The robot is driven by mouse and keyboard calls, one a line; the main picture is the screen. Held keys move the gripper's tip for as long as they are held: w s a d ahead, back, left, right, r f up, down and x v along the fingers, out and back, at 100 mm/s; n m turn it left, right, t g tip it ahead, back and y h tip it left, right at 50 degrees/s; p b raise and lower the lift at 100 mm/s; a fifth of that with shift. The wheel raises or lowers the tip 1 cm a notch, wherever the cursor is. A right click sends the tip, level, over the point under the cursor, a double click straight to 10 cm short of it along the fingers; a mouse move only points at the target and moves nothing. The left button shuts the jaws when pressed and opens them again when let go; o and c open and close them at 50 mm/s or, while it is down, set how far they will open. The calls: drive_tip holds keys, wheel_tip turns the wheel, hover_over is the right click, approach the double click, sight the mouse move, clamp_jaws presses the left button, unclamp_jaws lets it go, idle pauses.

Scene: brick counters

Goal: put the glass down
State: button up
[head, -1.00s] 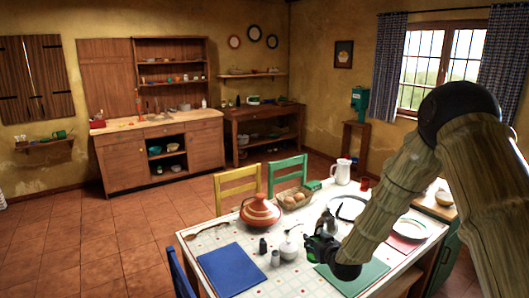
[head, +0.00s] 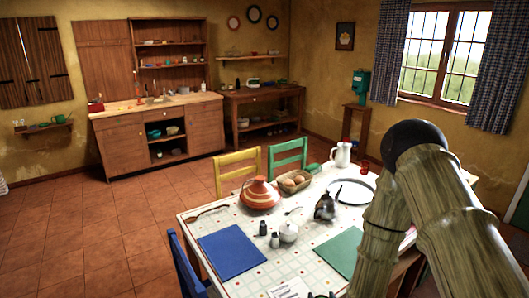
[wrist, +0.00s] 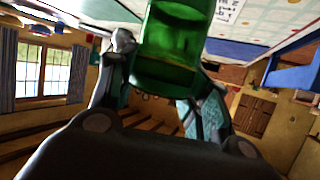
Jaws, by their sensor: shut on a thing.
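The glass (wrist: 178,45), green and see-through, is between the two fingers of my gripper (wrist: 163,75) in the wrist view. My gripper is shut on it, and its upper part in that picture is cut off by the frame edge. In the head view only a dark bit of my gripper (head: 322,295) shows at the bottom edge, by the table's near side. The glass cannot be made out there. The table (head: 318,232) has a white tiled top.
On the table are a blue mat (head: 232,252), a green mat (head: 341,251), an orange tagine (head: 259,194), a bread basket (head: 294,182), a dark kettle (head: 325,207), a white pot (head: 289,232), shakers (head: 274,240) and a white jug (head: 342,154). A paper card (head: 288,289) lies near the front.

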drive_tip(key=s, duration=0.5)
wheel_tip(320, 180, down, 10)
drive_tip(key=b, duration=1)
drive_tip(key=shift+w, duration=0.45)
drive_tip(key=shift+d+f, duration=0.15)
